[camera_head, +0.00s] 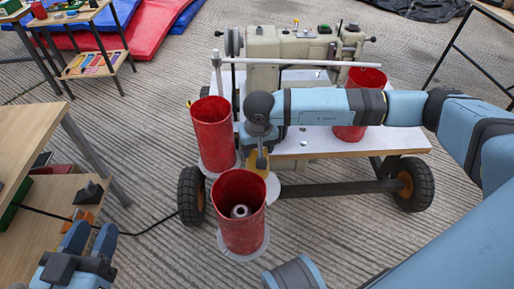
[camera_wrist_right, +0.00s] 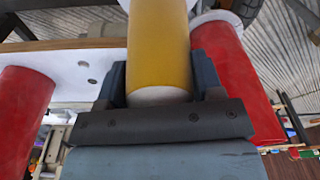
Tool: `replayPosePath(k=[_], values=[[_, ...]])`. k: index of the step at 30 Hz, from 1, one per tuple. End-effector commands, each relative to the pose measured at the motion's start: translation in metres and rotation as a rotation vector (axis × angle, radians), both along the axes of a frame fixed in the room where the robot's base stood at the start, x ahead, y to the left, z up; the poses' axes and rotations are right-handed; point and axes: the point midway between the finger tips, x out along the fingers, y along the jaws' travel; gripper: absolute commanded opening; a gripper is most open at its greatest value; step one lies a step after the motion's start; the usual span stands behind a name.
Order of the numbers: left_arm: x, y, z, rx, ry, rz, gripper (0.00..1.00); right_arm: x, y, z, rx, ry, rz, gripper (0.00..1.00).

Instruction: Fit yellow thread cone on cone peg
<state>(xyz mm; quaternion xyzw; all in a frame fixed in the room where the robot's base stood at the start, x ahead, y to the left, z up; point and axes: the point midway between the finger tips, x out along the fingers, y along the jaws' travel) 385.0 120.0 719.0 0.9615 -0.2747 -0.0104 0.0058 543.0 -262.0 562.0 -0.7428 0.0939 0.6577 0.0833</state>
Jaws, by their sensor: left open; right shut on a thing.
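The yellow thread cone (camera_wrist_right: 158,45) is held in my right gripper (camera_wrist_right: 160,85), with a finger on each side and its pale end near the palm. In the head view my right arm hides most of it; a little yellow (camera_head: 251,159) shows just behind the front red tube (camera_head: 240,225). Inside that tube a grey, round-ended piece (camera_head: 239,211) shows, perhaps the cone peg; I cannot tell for sure. The held cone looks apart from it. My left gripper (camera_head: 90,240) is open and empty at the lower left.
A second red tube (camera_head: 213,140) stands at the left and a third (camera_head: 351,120) stands behind my right arm. The wheeled cart (camera_head: 310,143) carries a sewing machine (camera_head: 285,45). Wooden tables (camera_head: 30,135) stand at the left. Ribbed floor lies open between them.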

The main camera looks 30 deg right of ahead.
Motion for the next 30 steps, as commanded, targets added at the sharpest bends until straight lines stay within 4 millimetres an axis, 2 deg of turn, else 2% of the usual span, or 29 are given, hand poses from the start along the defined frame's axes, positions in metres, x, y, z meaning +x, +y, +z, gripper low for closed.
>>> replayPosePath(k=[18,30], values=[[0.000,0.001,-0.001,0.000,-0.001,0.002,0.43,0.000,0.001,0.000,-0.006,-0.002,-0.001,0.14],[-0.001,0.003,-0.007,0.004,-0.005,0.002,0.43,0.000,0.001,-0.010,-0.006,-0.002,-0.001,0.14]])
